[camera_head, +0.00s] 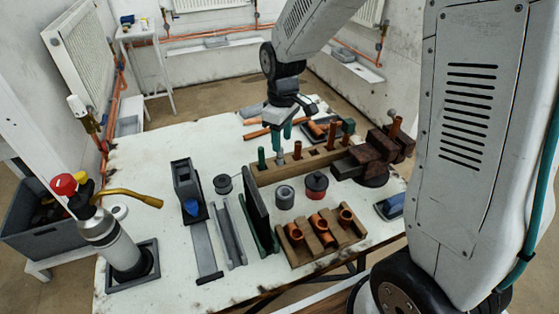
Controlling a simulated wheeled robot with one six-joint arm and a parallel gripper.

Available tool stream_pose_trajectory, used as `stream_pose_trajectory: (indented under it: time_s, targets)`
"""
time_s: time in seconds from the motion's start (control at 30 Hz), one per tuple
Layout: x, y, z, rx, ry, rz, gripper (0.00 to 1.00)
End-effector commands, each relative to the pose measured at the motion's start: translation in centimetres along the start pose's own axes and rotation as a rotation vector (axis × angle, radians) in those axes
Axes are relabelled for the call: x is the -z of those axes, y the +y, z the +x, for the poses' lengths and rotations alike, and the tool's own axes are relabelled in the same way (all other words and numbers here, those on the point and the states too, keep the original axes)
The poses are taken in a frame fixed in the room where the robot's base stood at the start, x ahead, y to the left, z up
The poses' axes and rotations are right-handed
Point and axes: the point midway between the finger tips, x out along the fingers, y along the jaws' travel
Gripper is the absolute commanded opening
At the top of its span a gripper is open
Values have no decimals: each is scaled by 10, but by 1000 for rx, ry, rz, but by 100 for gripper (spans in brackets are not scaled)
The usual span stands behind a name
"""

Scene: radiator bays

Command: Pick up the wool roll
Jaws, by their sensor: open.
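A short grey cylinder (285,197), which looks like the wool roll, stands upright on the white worktable (150,165). A dark spool (222,184) lies farther left.
A wooden block with copper fittings (320,238) is in front of the roll. A dark upright plate (256,208) stands close on its left. A gas torch (115,240) stands at the front left, and a dark brown vise (378,155) at the right. The table's back left is clear.

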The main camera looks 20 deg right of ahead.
Motion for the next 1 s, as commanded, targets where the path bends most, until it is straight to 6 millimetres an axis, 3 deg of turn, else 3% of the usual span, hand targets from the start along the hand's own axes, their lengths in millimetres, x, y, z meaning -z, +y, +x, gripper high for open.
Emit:
stream_pose_trajectory:
  time_s: [0.43,0.77,0.93,1.0]
  targets:
    - [6,3,59,2,-3,0,44]
    - [6,4,68,0,-1,1,44]
    - [6,4,68,0,-1,1,2]
    - [6,4,68,0,-1,1,0]
